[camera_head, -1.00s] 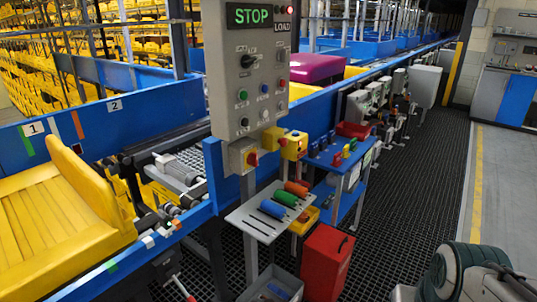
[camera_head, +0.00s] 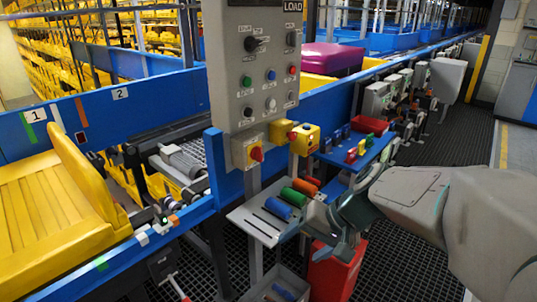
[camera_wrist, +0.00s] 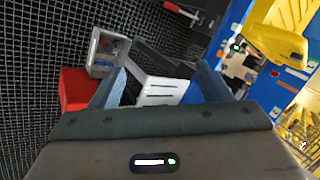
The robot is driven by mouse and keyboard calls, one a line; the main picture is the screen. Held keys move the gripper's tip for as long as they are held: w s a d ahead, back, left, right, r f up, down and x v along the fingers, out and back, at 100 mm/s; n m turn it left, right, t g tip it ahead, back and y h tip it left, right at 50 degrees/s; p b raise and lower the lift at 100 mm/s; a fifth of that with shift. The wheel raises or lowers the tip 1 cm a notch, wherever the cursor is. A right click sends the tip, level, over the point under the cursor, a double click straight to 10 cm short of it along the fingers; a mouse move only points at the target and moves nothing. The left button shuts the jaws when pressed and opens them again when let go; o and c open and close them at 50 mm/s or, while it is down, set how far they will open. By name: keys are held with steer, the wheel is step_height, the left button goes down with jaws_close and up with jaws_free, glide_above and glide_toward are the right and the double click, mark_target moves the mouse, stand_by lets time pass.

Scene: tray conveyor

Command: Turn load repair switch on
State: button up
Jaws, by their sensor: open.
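The grey control panel (camera_head: 262,75) stands upright beside the conveyor in the head view. It has a large black rotary switch (camera_head: 256,44) at upper left, a second dark switch (camera_head: 292,38) under the LOAD sign, and several coloured buttons; their small labels are unreadable, so I cannot tell which is load repair. My gripper (camera_wrist: 160,78) is open and empty in the wrist view. In the head view it is low and right of the panel, near the tool shelf, touching no switch. The wrist view does not show the panel's face.
A small shelf (camera_head: 255,224) with coloured cylinders juts out below the panel. A red bin (camera_head: 333,275) and a grey bin (camera_head: 262,292) are beneath. A blue rack (camera_head: 345,157) stands behind my gripper. A yellow tray (camera_head: 50,210) sits on the conveyor at left. The grated floor at right is open.

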steer(key=w+a+m+t+y+b, duration=0.1)
steer(key=w+a+y+b, duration=0.1)
steer(key=w+a+y, duration=0.35)
steer(key=m+t+y+b, duration=0.3)
steer(key=m+t, duration=0.2)
steer(key=t, duration=0.3)
glide_toward(262, 156)
steer(key=shift+h, duration=0.25)
steer(key=x, duration=0.3)
steer(key=p+x, duration=0.1)
steer(key=x, duration=0.2)
steer(key=p+x, duration=0.1)
steer(key=x, duration=0.2)
steer(key=shift+a+r, duration=0.25)
steer(key=shift+c, duration=0.3)
steer(key=c, duration=0.9)
